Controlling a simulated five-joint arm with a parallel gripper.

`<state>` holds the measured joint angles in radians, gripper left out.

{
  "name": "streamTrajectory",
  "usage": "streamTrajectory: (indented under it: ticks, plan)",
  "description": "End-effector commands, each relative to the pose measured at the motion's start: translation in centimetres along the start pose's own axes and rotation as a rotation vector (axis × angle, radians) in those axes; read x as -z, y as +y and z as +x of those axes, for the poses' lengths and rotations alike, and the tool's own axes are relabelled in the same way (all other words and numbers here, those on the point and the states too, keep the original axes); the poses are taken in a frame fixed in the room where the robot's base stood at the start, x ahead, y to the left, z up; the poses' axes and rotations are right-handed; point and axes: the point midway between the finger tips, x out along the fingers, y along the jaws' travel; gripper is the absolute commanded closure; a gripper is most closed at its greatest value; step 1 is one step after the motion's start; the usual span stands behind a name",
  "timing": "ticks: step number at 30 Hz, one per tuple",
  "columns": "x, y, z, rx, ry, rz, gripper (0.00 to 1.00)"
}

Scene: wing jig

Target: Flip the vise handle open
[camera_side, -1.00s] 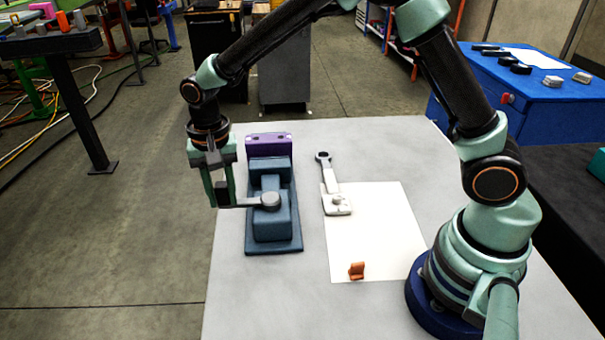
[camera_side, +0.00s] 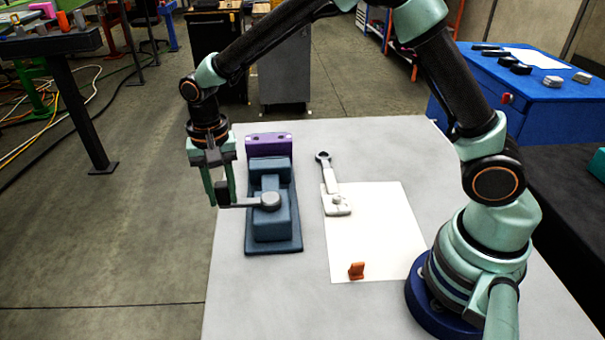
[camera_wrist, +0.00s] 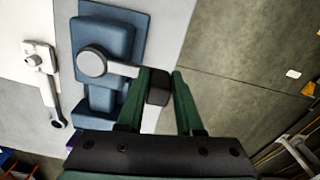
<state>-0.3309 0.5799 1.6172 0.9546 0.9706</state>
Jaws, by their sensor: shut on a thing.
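The blue vise (camera_side: 273,222) stands on the left part of the light table. Its grey handle (camera_side: 268,201) has a round hub on top of the vise and an arm pointing left, past the vise's side. In the wrist view my gripper (camera_wrist: 158,95) is shut on the dark end block of the handle (camera_wrist: 92,62). The vise also shows in the wrist view (camera_wrist: 100,30).
A purple block (camera_side: 268,146) stands behind the vise. A wrench-like grey tool on a white fixture (camera_side: 336,202) lies right of it. Floor is open to the left.

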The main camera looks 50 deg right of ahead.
Motion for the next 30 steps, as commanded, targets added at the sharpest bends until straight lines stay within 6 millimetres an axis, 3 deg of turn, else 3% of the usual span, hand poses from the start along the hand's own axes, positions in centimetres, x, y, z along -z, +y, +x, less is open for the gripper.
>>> streamTrajectory:
  ticks: [1,8,9,10,22,26,30]
  plan:
    - [1.2,0.2,-0.1,0.008,0.005,0.015,1.0]
    - [1.3,0.2,-0.1,0.012,0.008,0.013,1.0]
    - [1.4,0.2,-0.1,0.012,0.008,0.014,0.49]
    - [1.3,0.1,-0.1,0.012,0.008,0.014,0.38]
    - [1.1,0.1,-0.5,0.011,0.007,0.011,0.38]
    - [1.1,0.1,-2.1,0.013,0.009,0.011,0.38]
    - [1.2,0.1,-5.0,0.015,0.01,0.011,0.38]
